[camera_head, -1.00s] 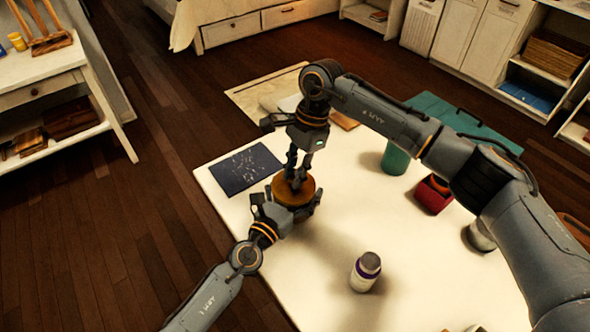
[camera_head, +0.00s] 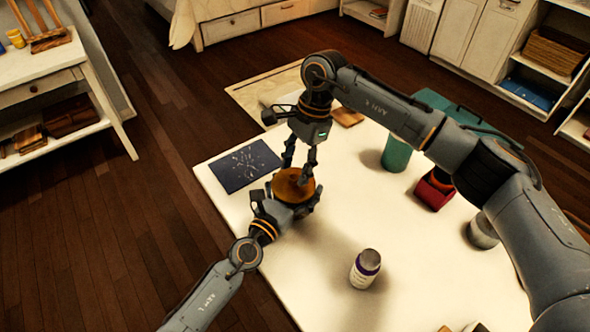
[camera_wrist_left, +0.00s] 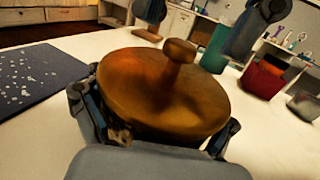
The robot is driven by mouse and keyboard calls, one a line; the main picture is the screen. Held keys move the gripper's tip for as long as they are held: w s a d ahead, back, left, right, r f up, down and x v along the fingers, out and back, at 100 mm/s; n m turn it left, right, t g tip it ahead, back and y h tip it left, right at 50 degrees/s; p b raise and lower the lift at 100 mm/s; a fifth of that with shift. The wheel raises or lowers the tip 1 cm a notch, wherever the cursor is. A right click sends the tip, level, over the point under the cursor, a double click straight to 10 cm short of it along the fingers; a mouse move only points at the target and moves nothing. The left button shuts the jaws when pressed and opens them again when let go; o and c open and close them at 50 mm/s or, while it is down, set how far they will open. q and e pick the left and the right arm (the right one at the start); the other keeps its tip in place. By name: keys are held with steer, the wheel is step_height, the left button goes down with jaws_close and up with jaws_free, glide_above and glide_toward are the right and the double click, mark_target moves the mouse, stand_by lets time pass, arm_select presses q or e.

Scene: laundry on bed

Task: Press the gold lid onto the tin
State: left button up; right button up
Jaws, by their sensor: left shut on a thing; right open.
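The gold lid (camera_head: 288,187), round with a knob, lies near the table's left side. It fills the middle of the left wrist view (camera_wrist_left: 165,95), knob up and looking slightly tilted. The tin is almost wholly hidden beneath it; whether the lid is fully seated cannot be told. My left gripper (camera_head: 290,199) is shut on the tin, its fingers on either side below the lid's rim. My right gripper (camera_head: 299,172) is open just above the lid, its fingers spread around and apart from the knob (camera_wrist_left: 180,50).
On the white table (camera_head: 330,235) are a dark speckled sheet (camera_head: 246,166), a white bottle with a purple band (camera_head: 365,270), a green cylinder (camera_head: 396,154), a red container (camera_head: 434,189) and a grey can (camera_head: 483,232). The table's middle is mostly clear.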

steer(key=v, duration=1)
steer(key=shift+r, duration=0.1)
arm_select(q)
steer(key=o, duration=1.5)
steer(key=v, duration=1.2)
steer(key=shift+s, duration=0.1)
arm_select(e)
steer(key=shift+s, duration=0.1)
